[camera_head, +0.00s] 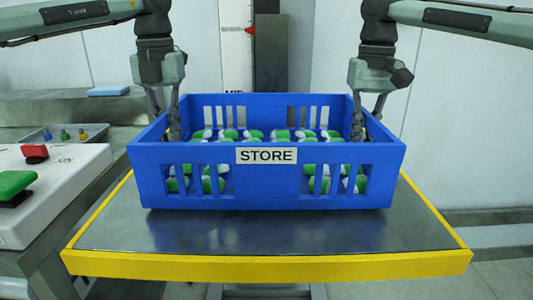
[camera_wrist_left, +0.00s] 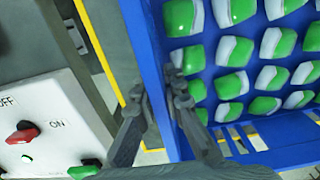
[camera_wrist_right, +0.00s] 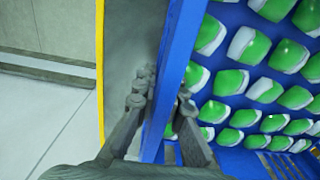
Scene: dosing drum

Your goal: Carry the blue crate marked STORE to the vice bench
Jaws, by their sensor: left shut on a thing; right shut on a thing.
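The blue crate (camera_head: 210,158) has slotted walls and a white STORE label on its front. It is filled with several green-and-white pieces (camera_head: 228,134). It appears upright on or just over a yellow-edged metal surface (camera_head: 270,232); I cannot tell whether it touches. My left gripper (camera_head: 172,128) is shut on the crate's left wall, one finger each side, as the left wrist view (camera_wrist_left: 165,90) shows. My right gripper (camera_head: 367,130) is shut on the right wall, also seen in the right wrist view (camera_wrist_right: 163,105). The vice bench cannot be made out.
At the left, a white control box (camera_head: 55,195) has a red switch (camera_head: 35,153) and a green button (camera_head: 15,185). Behind it are a grey tray (camera_head: 62,133) with small coloured parts and a blue item (camera_head: 108,91) on a counter. Floor shows at the right.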

